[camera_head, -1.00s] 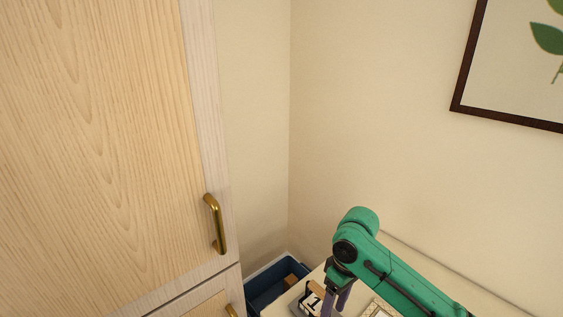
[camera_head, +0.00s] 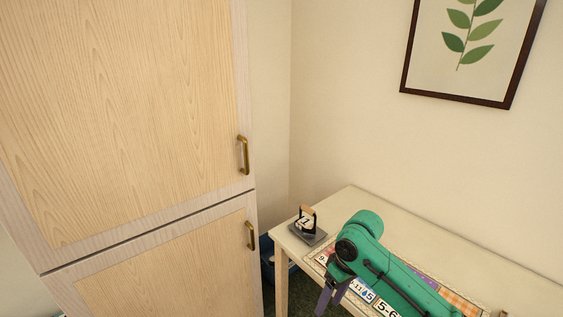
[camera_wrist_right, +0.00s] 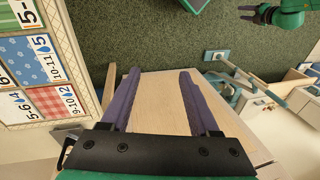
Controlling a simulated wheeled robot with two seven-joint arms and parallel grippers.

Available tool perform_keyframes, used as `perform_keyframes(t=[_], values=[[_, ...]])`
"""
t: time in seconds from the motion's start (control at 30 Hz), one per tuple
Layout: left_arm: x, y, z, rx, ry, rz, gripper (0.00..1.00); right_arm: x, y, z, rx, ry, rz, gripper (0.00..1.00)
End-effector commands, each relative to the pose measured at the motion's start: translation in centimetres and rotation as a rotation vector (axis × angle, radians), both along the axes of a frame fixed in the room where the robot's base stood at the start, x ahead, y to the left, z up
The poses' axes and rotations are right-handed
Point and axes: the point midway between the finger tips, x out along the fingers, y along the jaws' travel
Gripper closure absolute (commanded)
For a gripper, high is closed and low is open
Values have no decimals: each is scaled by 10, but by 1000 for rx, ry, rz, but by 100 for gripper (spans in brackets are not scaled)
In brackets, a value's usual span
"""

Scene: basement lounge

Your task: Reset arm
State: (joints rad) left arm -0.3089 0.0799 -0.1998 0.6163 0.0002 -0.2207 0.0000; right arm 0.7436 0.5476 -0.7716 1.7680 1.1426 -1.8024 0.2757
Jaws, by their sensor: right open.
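My right arm comes in from the lower right in the head view. Its right gripper (camera_head: 332,296) points down at the table's front edge, with the fingertips partly cut off by the frame. In the right wrist view the two purple fingers (camera_wrist_right: 160,88) stand apart with nothing held between them. A pale wooden surface (camera_wrist_right: 162,105) lies behind the fingers.
A tall wooden cabinet (camera_head: 120,110) with brass handles, doors shut, stands left. A cream table (camera_head: 372,206) carries a calendar stand (camera_head: 307,222) and a patterned number mat (camera_head: 362,290). A blue bin (camera_head: 266,252) sits between them. Green carpet (camera_wrist_right: 150,35) is open floor.

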Motion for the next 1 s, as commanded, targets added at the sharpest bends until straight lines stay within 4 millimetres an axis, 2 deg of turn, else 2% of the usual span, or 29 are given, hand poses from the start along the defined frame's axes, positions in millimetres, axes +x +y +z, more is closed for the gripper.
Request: perform_keyframes(t=[0.17, 0.37, 0.47, 0.57, 0.6, 0.67, 0.7, 0.77, 0.8, 0.87, 0.9, 1.0], values=[[5, 0, 0, -1, -7, 0, 50, 22, -3, -49, 75, -32, -143, 38], [21, -1, 2, -3, -34, -1, 50, 36, -24, -126, 113, -86, -323, 38], [18, -1, 2, -3, -28, -1, 50, 31, -43, -176, 101, -115, -412, 38], [9, -1, 1, -2, -14, -1, 50, 8, -70, -239, 60, -146, -495, 38], [6, -1, 0, -1, -9, -1, 50, -9, -82, -267, 34, -156, -521, 38], [4, -1, 0, -1, -6, -1, 50, -42, -101, -309, -12, -170, -550, 38], [4, 0, 0, 0, -6, -1, 50, -68, -112, -335, -44, -175, -558, 38], [5, -1, 0, 0, -7, -1, 50, -111, -126, -368, -91, -180, -556, 38], [5, 0, 1, -1, -8, -1, 50, -142, -134, -388, -121, -178, -546, 38], [7, -1, 1, -1, -10, -1, 50, -193, -142, -413, -159, -171, -522, 38], [7, -1, 1, -1, -10, -1, 50, -226, -145, -425, -180, -164, -501, 38], [7, -1, 1, -1, -11, -1, 50, -295, -146, -445, -206, -145, -448, 38]])
